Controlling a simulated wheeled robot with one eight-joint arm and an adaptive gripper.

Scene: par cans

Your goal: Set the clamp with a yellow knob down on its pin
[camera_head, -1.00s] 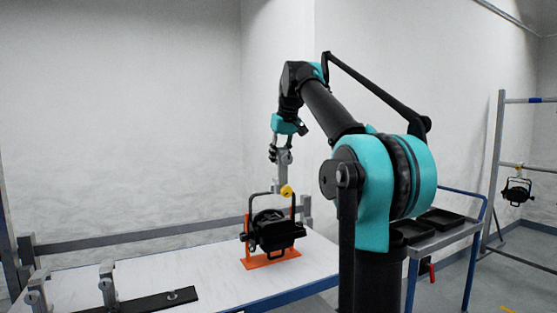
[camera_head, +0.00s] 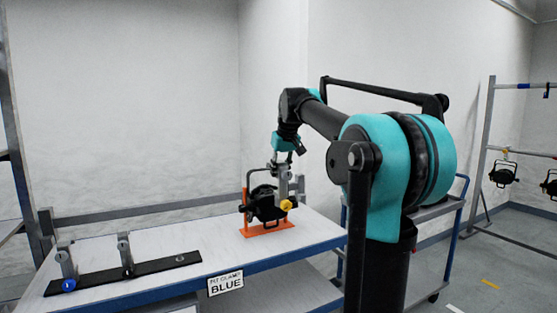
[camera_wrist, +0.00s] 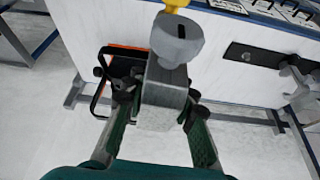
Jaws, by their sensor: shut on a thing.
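My gripper (camera_head: 281,160) is shut on the grey clamp (camera_head: 283,183) with a yellow knob (camera_head: 286,205). In the head view the clamp hangs in front of the black par can. In the wrist view the grey clamp (camera_wrist: 166,85) sits between my fingers (camera_wrist: 160,118), its yellow knob at the top edge. A bare pin (camera_head: 180,258) stands on the right part of the black strip (camera_head: 150,270), apart from the held clamp. The pin also shows in the wrist view (camera_wrist: 247,56).
A black par can (camera_head: 263,203) sits in an orange stand (camera_head: 268,229) close to the held clamp. Two more clamps stand on the strip, one with a blue knob (camera_head: 68,284), one with a dark knob (camera_head: 127,270). A sign (camera_head: 226,283) reads "BLUE".

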